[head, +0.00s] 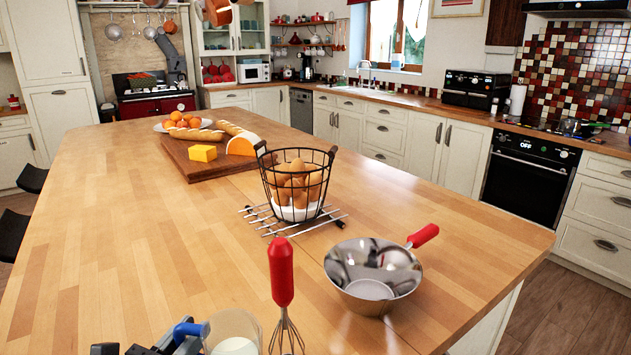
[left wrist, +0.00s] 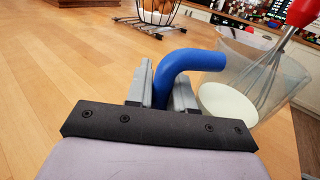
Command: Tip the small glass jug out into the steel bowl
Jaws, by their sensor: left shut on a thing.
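The small glass jug (head: 236,332) is clear, with a blue handle (left wrist: 187,70) and something pale cream in its lower part. It is at the bottom edge of the head view, cut off there, and at the right in the left wrist view (left wrist: 232,72). My left gripper (head: 172,344) is shut on the blue handle; the jug looks about upright. I cannot tell whether it touches the table. The steel bowl (head: 352,287) stands on the island, right of the jug and farther off, with a red handle (head: 423,236). My right gripper is not in view.
A whisk with a red handle (head: 281,272) is upright between jug and bowl; what holds it is hidden. A wire egg basket (head: 262,176) stands on a metal trivet (head: 256,214) behind the bowl. A wooden board (head: 193,170) with cheese and bread is farther back. The island's left side is clear.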

